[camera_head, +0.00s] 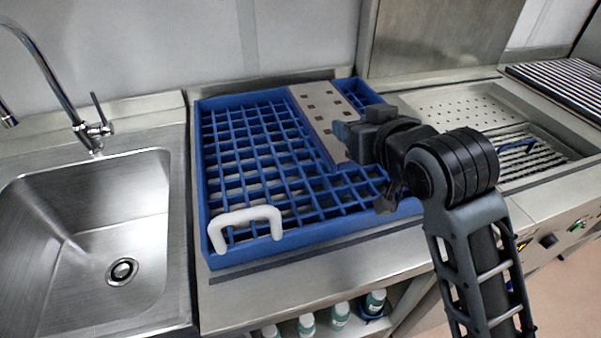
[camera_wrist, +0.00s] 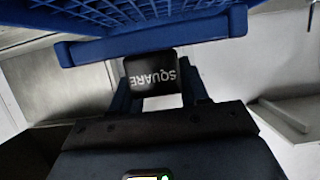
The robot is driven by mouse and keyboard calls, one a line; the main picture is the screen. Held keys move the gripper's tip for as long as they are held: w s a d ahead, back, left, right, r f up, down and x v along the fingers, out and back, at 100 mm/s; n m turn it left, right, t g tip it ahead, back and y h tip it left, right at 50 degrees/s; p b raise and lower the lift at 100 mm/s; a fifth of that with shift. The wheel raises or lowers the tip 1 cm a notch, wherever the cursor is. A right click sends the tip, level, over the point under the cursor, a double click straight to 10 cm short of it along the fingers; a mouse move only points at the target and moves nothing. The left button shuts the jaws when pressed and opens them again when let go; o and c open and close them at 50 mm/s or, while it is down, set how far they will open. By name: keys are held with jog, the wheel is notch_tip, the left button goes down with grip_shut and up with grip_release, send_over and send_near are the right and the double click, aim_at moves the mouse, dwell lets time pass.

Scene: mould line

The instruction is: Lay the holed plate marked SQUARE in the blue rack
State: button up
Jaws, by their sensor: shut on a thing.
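The holed plate (camera_head: 322,108) is a pale beige board with dark square holes. It lies lengthwise over the right part of the blue rack (camera_head: 205,180), roughly level with it; I cannot tell whether it rests on the grid or hangs just above. My gripper (camera_head: 352,138) is at the plate's near right end, shut. In the wrist view the gripper (camera_wrist: 156,88) has a black tab marked SQUARE (camera_wrist: 152,76) between its fingers, the lettering upside down. The rack's blue rim (camera_wrist: 150,42) is just beyond the tab. The grip itself is hidden in the head view.
A white handle (camera_head: 245,218) stands at the rack's near left. A steel sink (camera_head: 90,220) with a tap is on the left. A perforated steel basin (camera_head: 465,108) and a slotted tray are on the right. Bottles (camera_head: 340,315) stand on a shelf below.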

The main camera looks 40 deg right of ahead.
jog(key=a+f, duration=0.1)
jog(key=a, duration=0.1)
jog(key=w+a+f, duration=0.1)
jog(key=a+f, duration=0.1)
jog(key=a, duration=0.1)
jog(key=a+f, duration=0.1)
jog(key=a, duration=0.2)
jog(key=shift+w+f, duration=0.25)
jog(key=shift+f, duration=2.25)
jog(key=o, duration=1.3)
jog(key=shift+s+a, duration=0.1)
jog(key=p+v, duration=0.2)
jog(key=v, duration=1)
jog(key=shift+r, duration=0.15)
